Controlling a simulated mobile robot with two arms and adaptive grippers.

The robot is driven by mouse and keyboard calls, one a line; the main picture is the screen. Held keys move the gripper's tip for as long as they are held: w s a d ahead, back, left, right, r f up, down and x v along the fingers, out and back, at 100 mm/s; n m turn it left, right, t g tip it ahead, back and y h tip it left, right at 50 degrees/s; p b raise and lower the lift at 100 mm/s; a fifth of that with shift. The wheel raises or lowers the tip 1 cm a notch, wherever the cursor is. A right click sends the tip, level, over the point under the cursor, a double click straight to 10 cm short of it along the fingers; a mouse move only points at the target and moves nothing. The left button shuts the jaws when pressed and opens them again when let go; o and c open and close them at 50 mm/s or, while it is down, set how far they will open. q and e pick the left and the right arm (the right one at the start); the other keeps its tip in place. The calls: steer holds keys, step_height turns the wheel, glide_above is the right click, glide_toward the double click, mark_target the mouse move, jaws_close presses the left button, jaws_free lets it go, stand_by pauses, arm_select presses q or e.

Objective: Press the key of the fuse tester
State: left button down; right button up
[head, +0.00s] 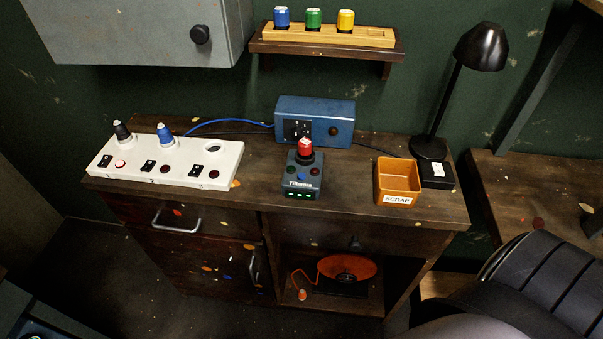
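The fuse tester (303,184) is a small dark grey box at the middle of the workbench. A red fuse (305,148) stands upright in the black socket on its top. Neither of my grippers is in view.
A white power strip (228,161) with a black and a blue fuse is left. A blue box (343,119) stands behind the tester. The orange SCRAP bin (400,180) and black lamp (429,147) are right. A wall rack (350,36) holds blue, green and yellow fuses.

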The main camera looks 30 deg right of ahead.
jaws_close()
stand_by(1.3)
